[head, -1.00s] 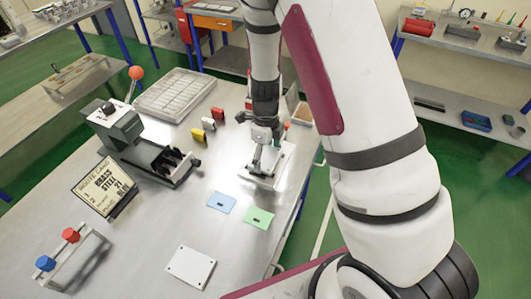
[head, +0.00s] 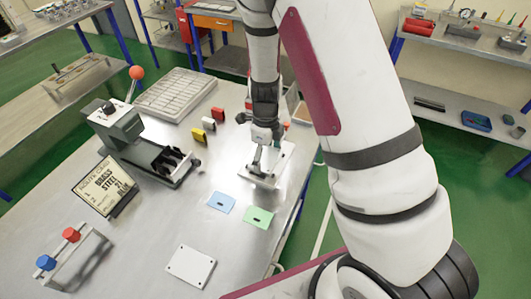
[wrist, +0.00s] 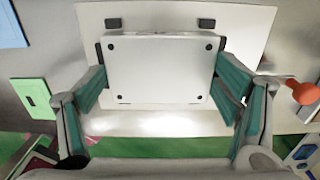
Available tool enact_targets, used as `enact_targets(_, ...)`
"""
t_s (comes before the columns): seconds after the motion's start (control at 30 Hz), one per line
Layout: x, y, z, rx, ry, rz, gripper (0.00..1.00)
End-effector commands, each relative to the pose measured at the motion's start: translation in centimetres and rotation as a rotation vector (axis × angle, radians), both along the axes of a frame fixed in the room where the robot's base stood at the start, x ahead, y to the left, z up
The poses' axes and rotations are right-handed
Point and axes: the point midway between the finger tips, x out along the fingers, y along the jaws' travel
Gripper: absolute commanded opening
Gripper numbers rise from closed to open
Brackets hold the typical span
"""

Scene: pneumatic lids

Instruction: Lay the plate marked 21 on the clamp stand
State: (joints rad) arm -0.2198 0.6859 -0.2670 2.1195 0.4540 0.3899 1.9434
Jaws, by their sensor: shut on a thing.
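My gripper (head: 258,160) is low at the right part of the bench, over the clamp stand, a white base (head: 284,160). In the wrist view my gripper (wrist: 160,82) is shut on a pale plate (wrist: 160,65), one finger at each side edge. Small dark holes show near the plate's corners. No number can be read on it. The clamp stand's base (wrist: 245,28) spreads beneath, with two dark blocks beyond the plate's far edge. I cannot tell whether the plate touches the stand. An orange knob (wrist: 305,93) is right of my gripper.
A blue plate (head: 221,202), a green plate (head: 258,217) and a white plate (head: 190,266) lie on the bench. A routing card (head: 105,187), a grey lever device (head: 125,130), red and blue knobs on a rack (head: 71,235) and a compartment tray (head: 175,93) stand left and behind.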

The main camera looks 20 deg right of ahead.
Motion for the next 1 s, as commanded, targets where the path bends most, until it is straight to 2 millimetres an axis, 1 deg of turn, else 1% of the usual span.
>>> enact_targets(0.3,0.0,0.0,-0.2,-0.001,-0.001,0.0,0.45)
enact_targets(0.33,0.0,0.0,-0.2,-0.001,-0.001,0.0,0.88)
enact_targets(0.4,0.0,0.0,-0.2,-0.001,-0.001,0.0,1.0)
enact_targets(0.77,0.0,0.0,-0.1,0.0,0.0,0.0,1.0)
enact_targets(1.0,-0.1,0.0,1.3,-0.001,-0.002,0.001,1.0)
